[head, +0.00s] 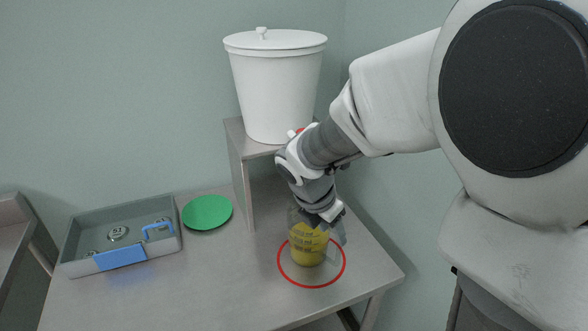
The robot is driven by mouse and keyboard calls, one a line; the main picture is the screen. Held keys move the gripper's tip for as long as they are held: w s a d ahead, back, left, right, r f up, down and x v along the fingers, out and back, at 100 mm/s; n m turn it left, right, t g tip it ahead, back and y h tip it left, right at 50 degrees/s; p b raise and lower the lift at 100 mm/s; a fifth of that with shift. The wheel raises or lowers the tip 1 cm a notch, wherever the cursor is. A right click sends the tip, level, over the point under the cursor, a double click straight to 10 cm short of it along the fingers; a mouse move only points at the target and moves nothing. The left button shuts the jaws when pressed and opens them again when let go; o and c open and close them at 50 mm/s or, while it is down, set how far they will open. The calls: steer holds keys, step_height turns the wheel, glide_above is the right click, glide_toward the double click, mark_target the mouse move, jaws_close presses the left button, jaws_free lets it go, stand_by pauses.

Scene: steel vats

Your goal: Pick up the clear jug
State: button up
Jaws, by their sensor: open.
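The clear jug (308,246) stands upright on the grey table, with yellow contents and yellow markings on its wall. It stands within a red ring (283,276) marked on the tabletop. My gripper (328,222) is over the jug's upper right side, pointing down. Its jaws are open. The gripper hides the jug's rim and part of its right side, where the handle seems to be. I cannot tell whether the fingers touch the jug.
A white lidded bucket (275,90) stands on a raised shelf (240,140) behind the jug. A green disc (207,212) and a grey tray (78,237) with metal parts and a blue handle lie left. The table's front left is clear.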

mark_target(338, 246)
steer(key=b+x, duration=0.2)
steer(key=x, duration=0.8)
steer(key=shift+f, duration=0.1)
jaws_close()
steer(key=shift+w, duration=0.1)
stand_by(1.1)
